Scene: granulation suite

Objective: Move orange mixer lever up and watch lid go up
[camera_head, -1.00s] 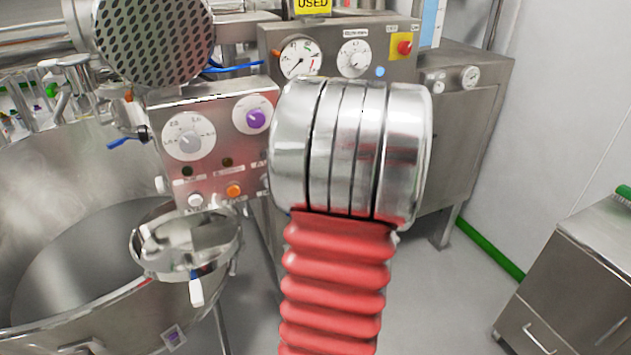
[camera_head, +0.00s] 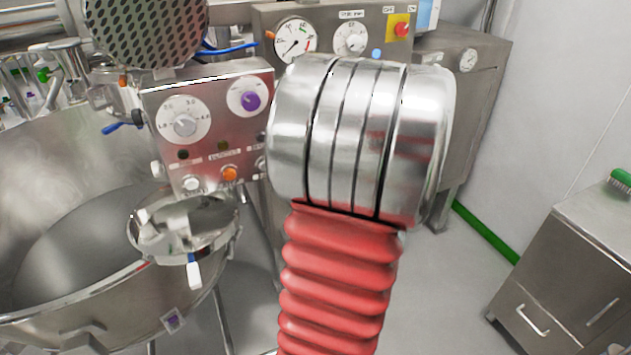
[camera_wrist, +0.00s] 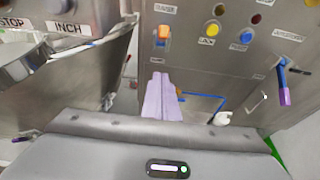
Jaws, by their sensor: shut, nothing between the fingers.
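In the wrist view an orange lever (camera_wrist: 163,36) sits on the steel panel (camera_wrist: 210,70), near its left edge. My gripper (camera_wrist: 160,78) shows as pale lavender fingers, pressed together and empty. The fingertips appear below the lever in the picture, with a visible gap. A small orange part (camera_wrist: 179,94) shows just right of the fingers, partly hidden. In the head view my arm hides my gripper. The steel mixer bowl (camera_head: 60,225) is at the left, its inside visible. I cannot tell which part is its lid.
The panel also carries a yellow button (camera_wrist: 211,29), a blue button (camera_wrist: 240,37) and a purple-tipped blue lever (camera_wrist: 284,85). In the head view a control box (camera_head: 215,125) with dials stands beside the bowl. A steel cabinet (camera_head: 570,270) is at the right, with clear floor before it.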

